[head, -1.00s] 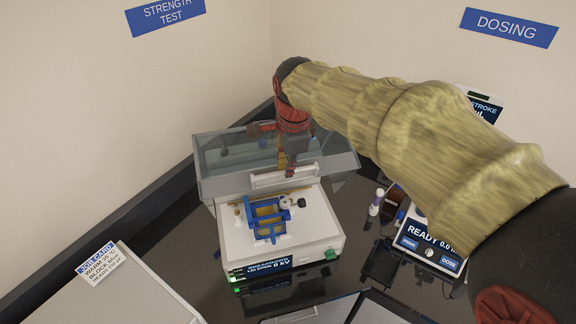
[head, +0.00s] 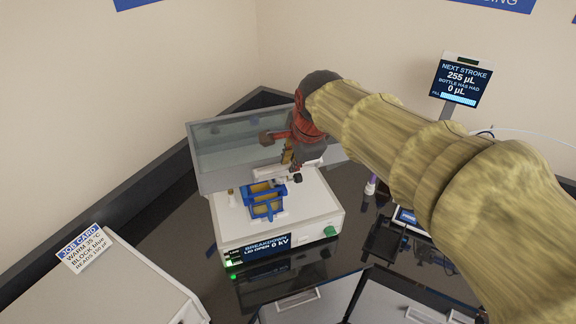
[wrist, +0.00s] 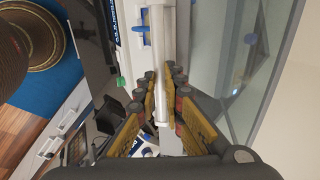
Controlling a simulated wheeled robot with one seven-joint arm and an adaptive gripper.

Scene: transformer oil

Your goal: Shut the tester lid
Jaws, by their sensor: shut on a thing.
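The tester (head: 300,215) is a white box with a blue display reading breakdown, lid open, 0 kV. Its clear lid (head: 215,150) stands raised at the back of the box. A white handle bar (head: 265,175) runs along the lid's edge, and it also shows in the wrist view (wrist: 160,60). My gripper (head: 287,160) is at this bar, its fingers (wrist: 162,95) closed around it in the wrist view. A blue test cell (head: 266,205) sits on top of the tester below the handle. My wrist hides the right part of the lid.
A white box with a job card (head: 82,250) stands at the front left. Grey panels (head: 315,300) lie in front of the tester.

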